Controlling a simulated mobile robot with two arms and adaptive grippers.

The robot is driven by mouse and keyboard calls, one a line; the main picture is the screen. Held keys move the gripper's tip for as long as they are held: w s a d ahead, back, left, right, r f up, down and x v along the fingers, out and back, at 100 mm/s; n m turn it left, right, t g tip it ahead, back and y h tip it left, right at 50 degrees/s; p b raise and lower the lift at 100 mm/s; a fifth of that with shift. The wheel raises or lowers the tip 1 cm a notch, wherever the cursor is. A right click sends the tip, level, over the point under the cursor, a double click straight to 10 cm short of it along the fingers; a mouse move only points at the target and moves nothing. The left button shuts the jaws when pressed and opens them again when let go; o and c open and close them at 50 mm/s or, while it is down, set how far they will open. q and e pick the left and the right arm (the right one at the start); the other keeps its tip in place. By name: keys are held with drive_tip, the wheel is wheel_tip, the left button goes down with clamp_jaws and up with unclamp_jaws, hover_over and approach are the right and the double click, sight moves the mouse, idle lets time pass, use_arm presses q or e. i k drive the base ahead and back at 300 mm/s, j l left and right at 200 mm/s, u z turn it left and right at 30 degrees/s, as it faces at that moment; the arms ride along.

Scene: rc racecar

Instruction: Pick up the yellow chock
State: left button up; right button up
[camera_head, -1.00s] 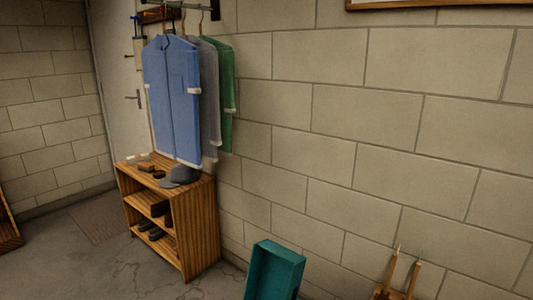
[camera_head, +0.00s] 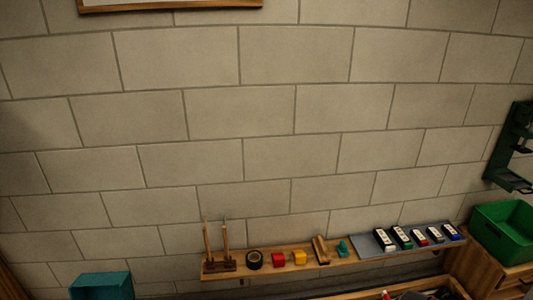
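A small yellow block (camera_head: 300,257), which looks like the yellow chock, sits on a narrow wooden shelf (camera_head: 224,273) along the wall, low in the middle of the head view. It stands between a red block (camera_head: 278,260) and a brown wooden piece (camera_head: 321,249), with small gaps on either side. Its exact shape is too small to tell. Neither of my grippers is in view.
Brushes in a wooden holder (camera_head: 219,266) and a black roll (camera_head: 254,260) stand left of the red block. A teal piece (camera_head: 342,248) and a grey tray (camera_head: 369,248) with several small items lie right. A green bin (camera_head: 507,226) and teal bin (camera_head: 103,284) flank the shelf.

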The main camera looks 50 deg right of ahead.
sight(299, 255)
drive_tip(key=z, duration=1.75)
drive_tip(key=i+l, duration=0.1)
drive_tip(key=l, duration=0.25)
drive_tip(key=i+l, duration=0.15)
drive_tip(key=l, duration=0.15)
drive_tip(key=i+l, duration=0.1)
drive_tip(key=l, duration=0.25)
drive_tip(key=i+l, duration=0.1)
drive_tip(key=l, duration=0.25)
